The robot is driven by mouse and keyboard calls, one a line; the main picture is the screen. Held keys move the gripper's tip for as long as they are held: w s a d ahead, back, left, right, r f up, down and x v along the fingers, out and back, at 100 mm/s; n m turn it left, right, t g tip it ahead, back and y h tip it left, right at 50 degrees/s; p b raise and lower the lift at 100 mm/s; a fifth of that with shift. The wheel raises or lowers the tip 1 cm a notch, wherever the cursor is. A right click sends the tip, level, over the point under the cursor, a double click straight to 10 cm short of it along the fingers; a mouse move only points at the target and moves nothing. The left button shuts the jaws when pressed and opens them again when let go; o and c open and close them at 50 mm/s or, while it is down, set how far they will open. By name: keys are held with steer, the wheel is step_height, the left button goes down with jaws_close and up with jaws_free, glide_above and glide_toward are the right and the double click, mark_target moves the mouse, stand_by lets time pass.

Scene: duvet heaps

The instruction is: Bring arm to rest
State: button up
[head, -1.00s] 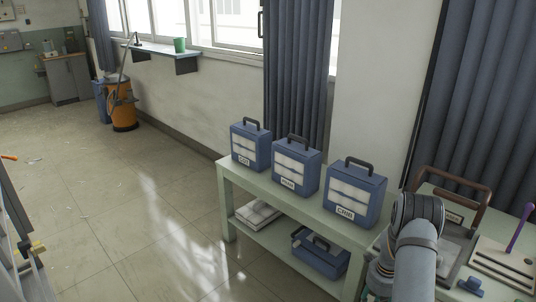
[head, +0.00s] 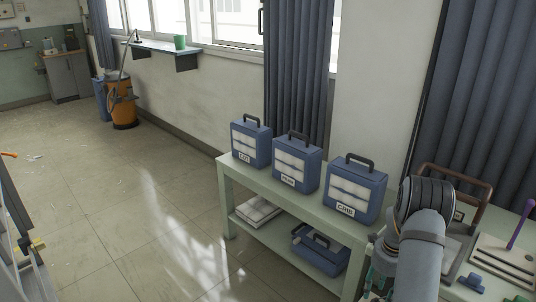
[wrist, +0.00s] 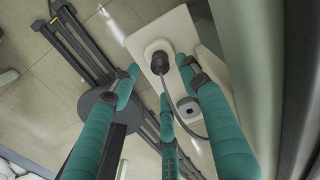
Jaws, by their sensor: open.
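My gripper (wrist: 158,78) shows in the wrist view with its teal fingers spread apart and nothing between them. It hangs above a pale panel with a dark round fitting and a cable, apart from it as far as I can tell. In the head view my arm (head: 418,245) stands at the lower right, in front of the right end of the pale green bench (head: 225,190). The gripper itself is mostly hidden there behind the arm and the frame's lower edge.
Three blue cases (head: 251,143) stand in a row on the bench, close to my arm. Another blue case (head: 320,252) and folded white cloth (head: 257,211) lie on its lower shelf. A tray with a purple rod (head: 520,226) is at far right.

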step_height(320, 180, up, 4)
steer(key=shift+r, duration=0.1)
steer(key=shift+s+f, duration=0.15)
steer(key=shift+f, duration=0.15)
step_height(320, 180, down, 11)
steer(key=r+p, duration=0.3)
steer(key=p, duration=0.1)
steer(key=r+p, duration=0.4)
steer(key=shift+w, duration=0.2)
steer(key=shift+s+r+p, duration=0.1)
steer(key=shift+r+p, duration=0.15)
steer(key=shift+p, duration=0.15)
steer(key=shift+f, duration=0.1)
